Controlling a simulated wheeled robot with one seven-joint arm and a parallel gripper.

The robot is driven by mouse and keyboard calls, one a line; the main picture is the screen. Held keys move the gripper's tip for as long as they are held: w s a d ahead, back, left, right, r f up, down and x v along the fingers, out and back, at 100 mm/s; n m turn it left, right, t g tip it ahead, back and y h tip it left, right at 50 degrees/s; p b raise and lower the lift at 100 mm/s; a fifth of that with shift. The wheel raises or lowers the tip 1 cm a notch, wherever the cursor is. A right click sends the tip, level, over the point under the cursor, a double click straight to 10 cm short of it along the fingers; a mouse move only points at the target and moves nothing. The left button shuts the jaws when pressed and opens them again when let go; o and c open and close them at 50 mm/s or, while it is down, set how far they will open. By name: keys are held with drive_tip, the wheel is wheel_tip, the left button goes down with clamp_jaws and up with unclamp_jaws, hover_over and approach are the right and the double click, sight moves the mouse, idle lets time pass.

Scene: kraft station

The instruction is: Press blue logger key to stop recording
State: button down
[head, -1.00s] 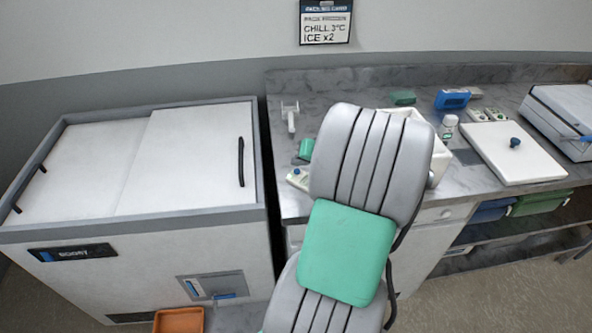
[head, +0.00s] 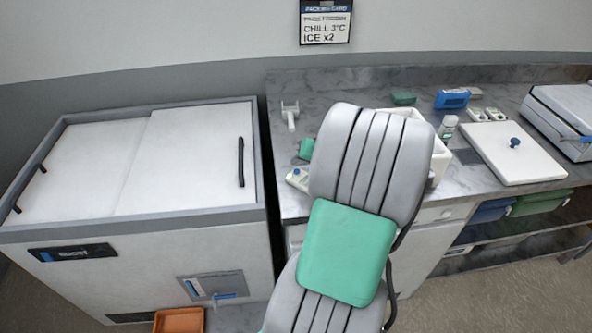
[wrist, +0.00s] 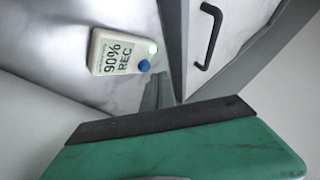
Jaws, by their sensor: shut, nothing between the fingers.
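The logger (wrist: 125,52) is a small pale box on the counter, with a screen reading "90% REC", a round blue key (wrist: 144,66) and a lit green light. In the head view the logger (head: 297,179) lies just left of my arm, with the blue key (head: 296,171) on top. My gripper (wrist: 157,80) is shut and empty. In the wrist view its grey fingertips are close beside the blue key; I cannot tell whether they touch anything. My arm hides most of the gripper in the head view.
A large chest (head: 60,238) with sliding lids stands to the left. Behind my arm on the counter (head: 470,205) are a white box (head: 440,160), a bottle (head: 447,128) and a white lid (head: 512,160). A scanner-like tool (head: 290,115) lies behind the logger.

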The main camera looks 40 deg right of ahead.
sight(299, 174)
drive_tip(key=shift+f, duration=0.1)
drive_tip(key=shift+f+b, duration=0.3)
drive_tip(key=shift+b, duration=0.05)
drive_tip(key=shift+f+b, duration=0.35)
drive_tip(key=shift+f, duration=0.2)
idle(0.4)
drive_tip(key=shift+r, duration=0.15)
drive_tip(key=shift+r+p, duration=0.65)
drive_tip(key=shift+r, duration=0.15)
wheel_tip(299, 174, up, 5)
drive_tip(key=p, duration=0.3)
idle(0.7)
